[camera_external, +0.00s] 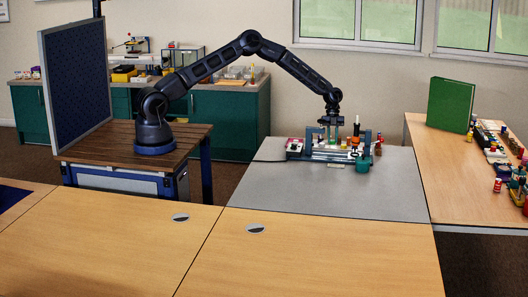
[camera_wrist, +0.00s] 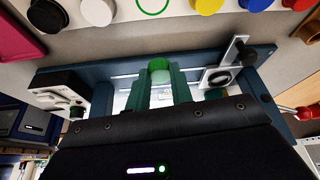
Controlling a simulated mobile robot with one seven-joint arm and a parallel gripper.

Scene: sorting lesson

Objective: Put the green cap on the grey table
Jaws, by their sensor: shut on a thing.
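The grey table (camera_external: 335,195) stands in the middle of the outside view, with a blue-grey fixture near its back. My gripper (camera_external: 331,138) points down over this fixture. In the wrist view, the green cap (camera_wrist: 159,64) sits between the tips of my green fingers (camera_wrist: 159,78), which are shut on it. A paler green, see-through part shows just below the cap; I cannot tell if it belongs to it. In the outside view the cap is too small to make out, and whether it touches the fixture is unclear.
The blue-grey fixture (camera_wrist: 215,58) has a bracket at its right; a white-and-black device (camera_wrist: 58,90) is at its left. Several coloured round pieces (camera_wrist: 97,11) line the far side. A green binder (camera_external: 450,105) stands on the right wooden table. The grey table's front is clear.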

